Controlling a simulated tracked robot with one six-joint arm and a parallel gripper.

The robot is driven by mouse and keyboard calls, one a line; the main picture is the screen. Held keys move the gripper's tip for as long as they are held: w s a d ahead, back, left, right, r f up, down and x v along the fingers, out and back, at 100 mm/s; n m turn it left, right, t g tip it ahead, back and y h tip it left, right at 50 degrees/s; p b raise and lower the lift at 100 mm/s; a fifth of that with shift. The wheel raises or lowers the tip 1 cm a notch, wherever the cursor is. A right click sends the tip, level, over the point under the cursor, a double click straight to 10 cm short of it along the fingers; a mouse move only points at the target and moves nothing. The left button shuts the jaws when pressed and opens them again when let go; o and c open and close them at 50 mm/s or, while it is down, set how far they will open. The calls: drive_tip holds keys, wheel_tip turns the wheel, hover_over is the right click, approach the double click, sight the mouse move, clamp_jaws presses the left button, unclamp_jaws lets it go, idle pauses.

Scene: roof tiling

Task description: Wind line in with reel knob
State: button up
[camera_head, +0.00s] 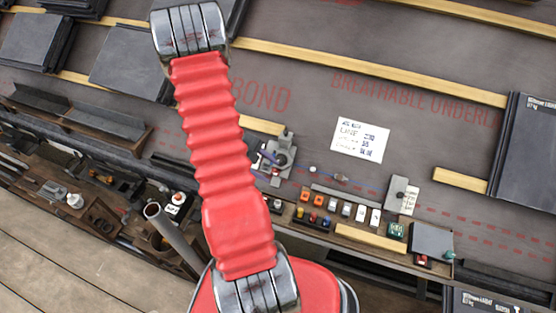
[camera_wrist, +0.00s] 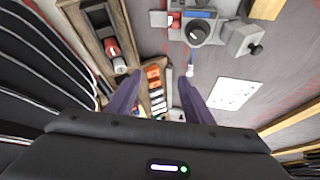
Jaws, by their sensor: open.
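In the wrist view a grey fixture carries a round dark dial (camera_wrist: 197,32), apparently the reel, with a blue patch above it. A grey block with a black knob (camera_wrist: 256,49) sits to its right; I cannot tell which part is the reel knob. The fixture (camera_head: 281,151) also shows in the head view, left of the note. A small pale blue-white piece (camera_wrist: 190,71) lies below the dial. My gripper (camera_wrist: 157,76) is open, its two purple fingers apart with nothing held. The fixture lies beyond the fingertips, toward the top right.
A tray of orange and white blocks (camera_head: 340,206) runs along the roof edge. A white note (camera_head: 360,139) lies on the grey underlay. Wooden battens (camera_head: 440,80) cross the roof, and dark slates (camera_head: 527,150) are stacked at right. A grey pipe (camera_head: 172,238) sticks up at lower left.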

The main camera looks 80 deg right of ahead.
sight(280, 159)
drive_tip(key=n+t+h, duration=0.1)
drive_tip(key=n+h, duration=0.1)
drive_tip(key=n, duration=0.2)
drive_tip(key=w+r+n+t+h, duration=0.1)
drive_tip(key=n+h, duration=0.1)
drive_tip(key=n, duration=0.2)
drive_tip(key=w+r+n+h, duration=0.1)
drive_tip(key=n+h, duration=0.1)
drive_tip(key=n, duration=0.2)
drive_tip(key=shift+w+n+t, duration=0.15)
drive_tip(key=shift+n+t, duration=0.15)
drive_tip(key=shift+t, duration=0.1)
drive_tip(key=shift+d+f, duration=0.1)
drive_tip(key=x, duration=1.3)
drive_tip(key=shift+d+f, duration=0.1)
drive_tip(key=shift+d, duration=0.2)
drive_tip(key=shift+c, duration=0.6)
drive_tip(key=c, duration=0.9)
